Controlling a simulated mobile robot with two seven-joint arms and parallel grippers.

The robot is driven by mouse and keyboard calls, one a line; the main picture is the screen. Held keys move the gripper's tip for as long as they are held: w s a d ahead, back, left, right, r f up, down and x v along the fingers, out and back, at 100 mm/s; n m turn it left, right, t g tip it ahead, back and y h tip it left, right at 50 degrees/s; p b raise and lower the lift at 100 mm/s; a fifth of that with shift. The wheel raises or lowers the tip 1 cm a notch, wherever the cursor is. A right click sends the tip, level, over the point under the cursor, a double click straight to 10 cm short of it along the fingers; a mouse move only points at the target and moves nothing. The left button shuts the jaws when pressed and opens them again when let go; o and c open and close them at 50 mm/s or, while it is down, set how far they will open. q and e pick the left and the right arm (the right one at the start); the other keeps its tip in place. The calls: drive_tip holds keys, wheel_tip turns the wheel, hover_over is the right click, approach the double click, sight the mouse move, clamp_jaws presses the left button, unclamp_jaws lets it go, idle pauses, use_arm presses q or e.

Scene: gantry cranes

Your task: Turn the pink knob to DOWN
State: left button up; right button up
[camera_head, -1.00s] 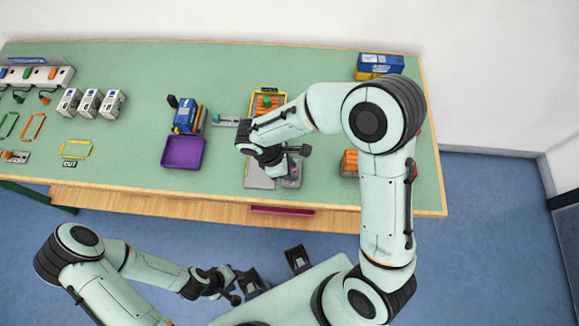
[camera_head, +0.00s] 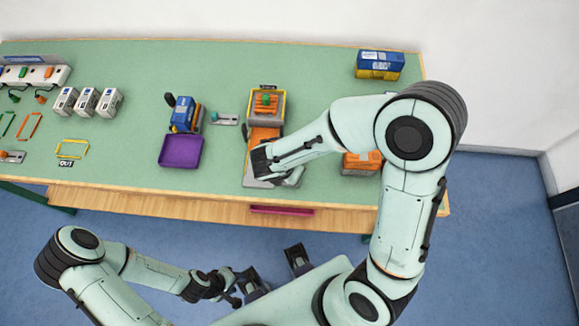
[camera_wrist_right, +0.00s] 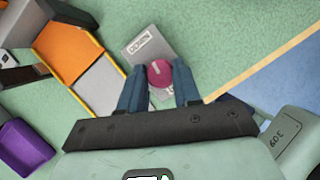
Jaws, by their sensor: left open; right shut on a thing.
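The pink knob (camera_wrist_right: 159,75) shows in the right wrist view on a small grey plate (camera_wrist_right: 135,50) with a white label, whose word is hard to read. A pale line on the knob seems to point toward that label. My right gripper (camera_wrist_right: 159,67) is shut on the knob, one dark blue finger on each side. In the head view my right arm hides the knob and the right fingertips. My left gripper (camera_head: 235,286) is open and empty, low in front of the table.
An orange and grey track (camera_wrist_right: 80,62) with yellow edges lies beside the plate. A purple tray (camera_head: 181,151) and a blue machine (camera_head: 184,115) stand left of it. Orange blocks (camera_head: 362,162) lie right, partly behind my arm. Blue and yellow boxes (camera_head: 379,65) stand at the back right.

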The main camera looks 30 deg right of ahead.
drive_tip(key=shift+n+y, duration=0.3)
drive_tip(key=shift+n, duration=0.7)
drive_tip(key=shift+t, duration=0.3)
drive_tip(key=o, duration=1.1)
drive_tip(key=shift+c, duration=0.2)
use_arm(q)
drive_tip(key=r+p, duration=0.1)
drive_tip(key=w+r+p, duration=0.1)
drive_tip(key=r+p, duration=0.1)
drive_tip(key=shift+w+r, duration=0.25)
drive_tip(key=shift+w, duration=0.05)
use_arm(e)
drive_tip(key=v, duration=1.3)
drive_tip(key=shift+r, duration=0.2)
